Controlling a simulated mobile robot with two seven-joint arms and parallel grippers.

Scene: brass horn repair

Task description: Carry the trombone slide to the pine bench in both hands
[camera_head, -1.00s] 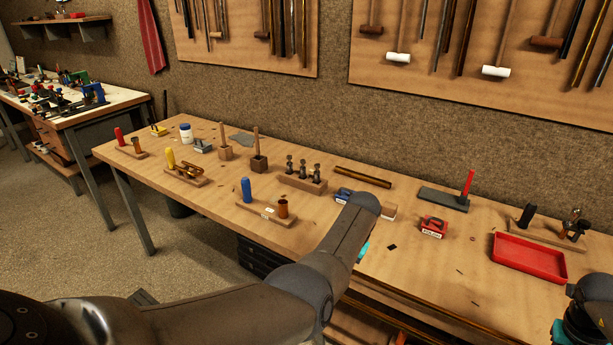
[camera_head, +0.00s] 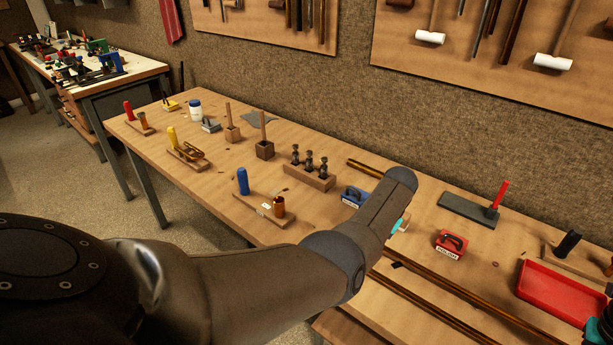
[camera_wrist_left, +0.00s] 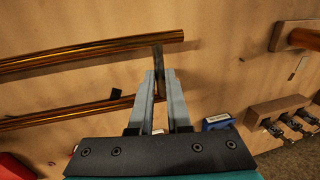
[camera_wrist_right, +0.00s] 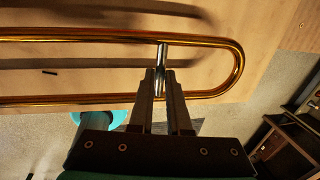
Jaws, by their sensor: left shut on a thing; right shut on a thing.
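The brass trombone slide (camera_head: 440,290) shows in the head view as two long tubes at the bench's front edge, partly hidden by my left arm. In the left wrist view its tubes (camera_wrist_left: 80,57) end near my left gripper (camera_wrist_left: 158,85), which is shut on a crosspiece between them. In the right wrist view its rounded bow (camera_wrist_right: 236,65) lies to the right of my right gripper (camera_wrist_right: 160,82), which is shut on another crosspiece. Shadows offset from the tubes show the slide is above the wooden bench top (camera_head: 310,215). In the head view both grippers are mostly hidden.
Tool blocks, a blue-handled stand (camera_head: 243,182), a red polish block (camera_head: 450,243), a grey slab (camera_head: 467,209) and a red tray (camera_head: 560,290) stand on the bench. Another bench (camera_head: 105,82) with colourful tools is at back left. Tool boards hang on the wall.

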